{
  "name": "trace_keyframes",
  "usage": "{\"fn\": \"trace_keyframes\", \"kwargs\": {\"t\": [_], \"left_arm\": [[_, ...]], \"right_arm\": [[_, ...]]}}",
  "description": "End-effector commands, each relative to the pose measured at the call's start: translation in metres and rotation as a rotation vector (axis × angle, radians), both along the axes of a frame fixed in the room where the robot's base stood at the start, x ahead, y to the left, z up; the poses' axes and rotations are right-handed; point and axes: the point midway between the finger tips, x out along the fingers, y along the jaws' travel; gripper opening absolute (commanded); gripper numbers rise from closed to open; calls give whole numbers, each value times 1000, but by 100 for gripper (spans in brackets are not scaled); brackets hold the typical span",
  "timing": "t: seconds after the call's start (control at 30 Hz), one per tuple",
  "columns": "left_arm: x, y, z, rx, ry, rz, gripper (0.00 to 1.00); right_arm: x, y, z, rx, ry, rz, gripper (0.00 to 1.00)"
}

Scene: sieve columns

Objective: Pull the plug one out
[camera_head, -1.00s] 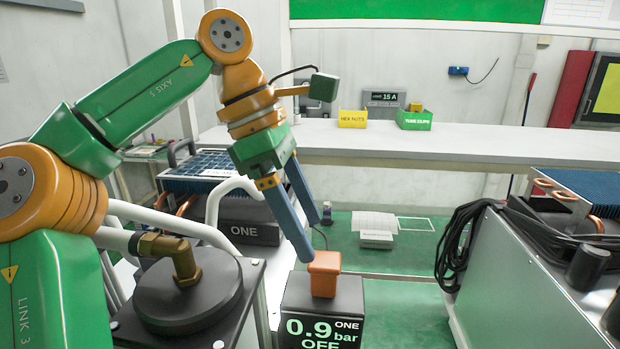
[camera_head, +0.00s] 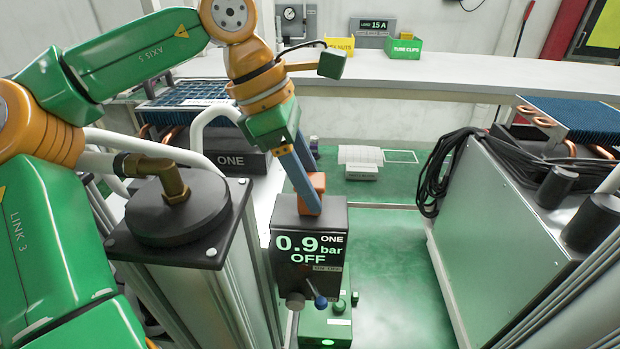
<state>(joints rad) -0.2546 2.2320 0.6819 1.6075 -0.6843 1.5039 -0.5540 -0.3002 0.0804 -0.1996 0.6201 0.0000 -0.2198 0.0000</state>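The orange plug (camera_head: 319,183) sits on top of the black box (camera_head: 336,218) marked ONE, whose display reads 0.9 bar OFF. My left gripper (camera_head: 314,193) points down at the plug. One blue finger crosses the plug's near side; the other runs down behind it, with its tip hidden. I cannot tell whether the fingers press on the plug or stand clear of it. My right gripper is out of view.
A black unit marked ONE (camera_head: 232,161) stands behind on the left. A round black-capped column (camera_head: 178,210) is close at the left. A metal cabinet with black cables (camera_head: 445,170) stands right. Green floor (camera_head: 395,270) lies clear between. A blue-tipped lever (camera_head: 320,301) juts below the display.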

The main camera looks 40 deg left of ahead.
Motion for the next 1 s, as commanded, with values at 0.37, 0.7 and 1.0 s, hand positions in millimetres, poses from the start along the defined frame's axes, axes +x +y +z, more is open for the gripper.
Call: {"fn": "trace_keyframes", "kwargs": {"t": [0.37,0.7,1.0], "left_arm": [[0,0,0,-1,2,-1,7],[-1,0,4,0,2,-1,0],[0,0,10,0,0,-1,0]], "right_arm": [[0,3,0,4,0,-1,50],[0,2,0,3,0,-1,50],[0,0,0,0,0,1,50]]}}
